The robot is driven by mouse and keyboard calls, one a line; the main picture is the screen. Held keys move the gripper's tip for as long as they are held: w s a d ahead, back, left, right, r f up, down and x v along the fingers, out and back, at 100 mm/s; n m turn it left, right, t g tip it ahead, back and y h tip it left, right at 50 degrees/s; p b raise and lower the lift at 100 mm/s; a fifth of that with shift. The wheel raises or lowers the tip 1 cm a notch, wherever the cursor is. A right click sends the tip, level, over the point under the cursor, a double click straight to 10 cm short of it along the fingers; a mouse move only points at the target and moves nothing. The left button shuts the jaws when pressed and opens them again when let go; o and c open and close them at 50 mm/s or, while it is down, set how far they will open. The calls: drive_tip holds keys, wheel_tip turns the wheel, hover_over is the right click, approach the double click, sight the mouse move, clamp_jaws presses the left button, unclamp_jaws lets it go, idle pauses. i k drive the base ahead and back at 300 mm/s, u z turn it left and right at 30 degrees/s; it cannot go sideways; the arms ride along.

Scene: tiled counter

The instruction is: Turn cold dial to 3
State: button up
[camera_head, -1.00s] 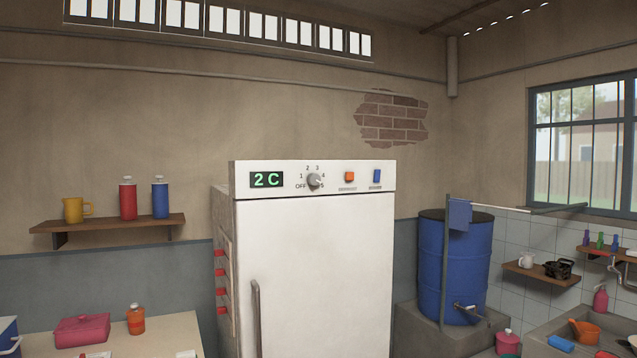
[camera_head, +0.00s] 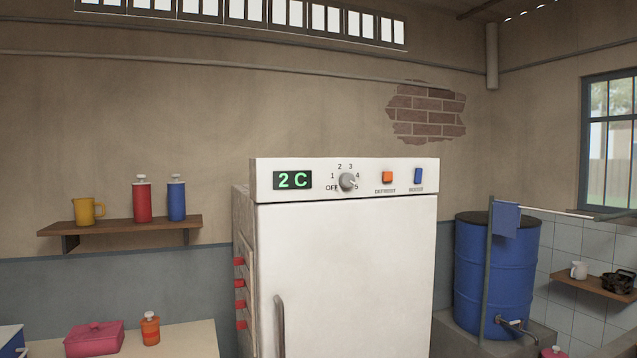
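The cold dial (camera_head: 348,182) is a round grey knob on the top panel of a white fridge (camera_head: 345,280). A green display (camera_head: 293,180) left of the dial reads "2 C". An orange defrost button (camera_head: 387,177) and a blue button (camera_head: 418,176) sit to its right. My gripper is not in view.
A wall shelf (camera_head: 120,226) with a yellow jug and two bottles is at left. A table (camera_head: 185,340) with a pink box stands below it. A blue barrel (camera_head: 495,275) with a tap stands right of the fridge. The space in front of the fridge panel looks clear.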

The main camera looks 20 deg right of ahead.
sight(345, 180)
drive_tip(key=u, duration=0.15)
drive_tip(key=i, duration=1.15)
drive_tip(key=z, duration=0.25)
